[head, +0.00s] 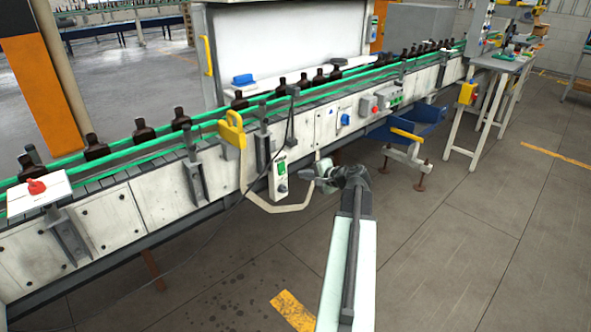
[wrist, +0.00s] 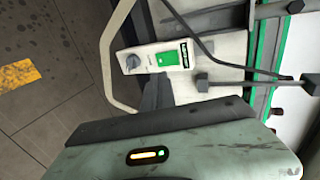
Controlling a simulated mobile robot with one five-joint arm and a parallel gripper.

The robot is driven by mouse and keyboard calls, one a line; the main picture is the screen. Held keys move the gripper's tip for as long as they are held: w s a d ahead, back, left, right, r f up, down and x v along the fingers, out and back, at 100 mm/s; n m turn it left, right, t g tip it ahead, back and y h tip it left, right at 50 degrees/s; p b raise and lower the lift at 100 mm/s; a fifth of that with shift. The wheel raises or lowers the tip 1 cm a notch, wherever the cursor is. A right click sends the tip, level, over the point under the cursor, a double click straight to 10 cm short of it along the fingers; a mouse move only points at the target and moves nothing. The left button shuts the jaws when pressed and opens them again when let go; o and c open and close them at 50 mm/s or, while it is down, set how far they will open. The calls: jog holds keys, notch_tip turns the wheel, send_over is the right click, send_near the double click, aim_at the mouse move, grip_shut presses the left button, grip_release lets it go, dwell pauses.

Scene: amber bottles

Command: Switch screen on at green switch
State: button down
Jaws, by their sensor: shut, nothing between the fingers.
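A small white switch box (head: 279,178) hangs on the side of the conveyor, with a green switch (head: 281,168) at its top and a grey knob below. In the wrist view the box (wrist: 149,58) lies sideways, with the green switch (wrist: 168,59) on its right part and the knob (wrist: 132,62) on its left. My gripper (head: 304,173) is shut and empty, just right of the box in the head view and pointing left at it. In the wrist view my gripper (wrist: 157,92) is partly hidden and sits just below the box. I cannot tell whether it touches. No screen is identifiable.
The conveyor (head: 140,200) carries several amber bottles (head: 144,131). A yellow handle (head: 232,130) and a dark cable (head: 237,200) are close to the box.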

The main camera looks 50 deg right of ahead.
jog(key=p+v, duration=0.1)
jog(key=v, duration=0.3)
jog(key=shift+s, duration=0.1)
jog(key=f+m+t+b, duration=0.1)
jog(key=m+b, duration=0.3)
jog(key=m, duration=0.2)
jog(key=f+m+t+b, duration=0.1)
jog(key=f+m+b, duration=0.1)
jog(key=m+b, duration=0.2)
jog(key=s+f+m+t+b, duration=0.1)
jog(key=m+b, duration=0.3)
jog(key=m, duration=0.4)
jog(key=shift+a+f, duration=0.1)
jog(key=shift+f, duration=0.5)
